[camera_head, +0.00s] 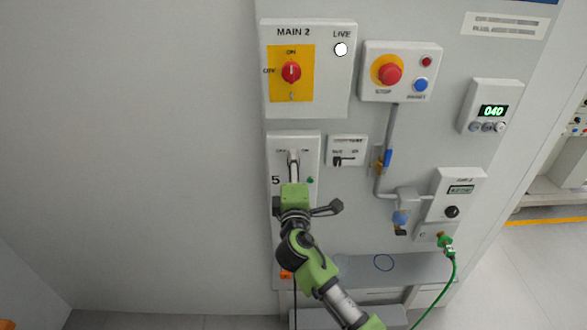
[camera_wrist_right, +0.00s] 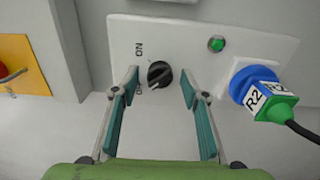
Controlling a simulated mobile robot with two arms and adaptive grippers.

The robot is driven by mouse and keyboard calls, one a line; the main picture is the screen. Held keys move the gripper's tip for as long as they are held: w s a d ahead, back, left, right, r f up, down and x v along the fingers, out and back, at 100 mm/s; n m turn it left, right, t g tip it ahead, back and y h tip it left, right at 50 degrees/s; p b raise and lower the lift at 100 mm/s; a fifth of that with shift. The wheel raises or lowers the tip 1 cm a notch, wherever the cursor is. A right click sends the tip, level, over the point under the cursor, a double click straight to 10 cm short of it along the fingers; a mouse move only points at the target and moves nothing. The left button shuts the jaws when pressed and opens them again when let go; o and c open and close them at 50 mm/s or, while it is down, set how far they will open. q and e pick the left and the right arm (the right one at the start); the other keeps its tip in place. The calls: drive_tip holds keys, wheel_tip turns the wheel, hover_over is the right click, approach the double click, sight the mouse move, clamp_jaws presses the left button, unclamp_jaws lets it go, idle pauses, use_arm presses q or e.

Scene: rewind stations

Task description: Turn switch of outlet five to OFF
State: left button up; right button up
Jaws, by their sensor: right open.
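The outlet five box (camera_head: 307,141) is a white panel marked 5 on the grey wall unit; its face also shows in the right wrist view (camera_wrist_right: 190,35). Its switch is a round black knob (camera_wrist_right: 159,72). ON is printed by it, and a second label is partly hidden by a finger. A green indicator (camera_wrist_right: 216,44) sits beside it. A blue socket (camera_wrist_right: 250,82) holds a plug (camera_wrist_right: 268,100) marked R2. My right gripper (camera_wrist_right: 158,84) is open, its two fingers on either side of the knob, apart from it. Which way the knob points is hard to tell. My left gripper is out of view.
Above is the MAIN 2 box (camera_head: 309,95) with a red rotary switch (camera_head: 291,72). A STOP box (camera_head: 400,72), a display (camera_head: 491,112), valves and pipes, and a green cable (camera_head: 452,275) lie to the right. The wall at left is bare.

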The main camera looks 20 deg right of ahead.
drive_tip(key=v, duration=1.2)
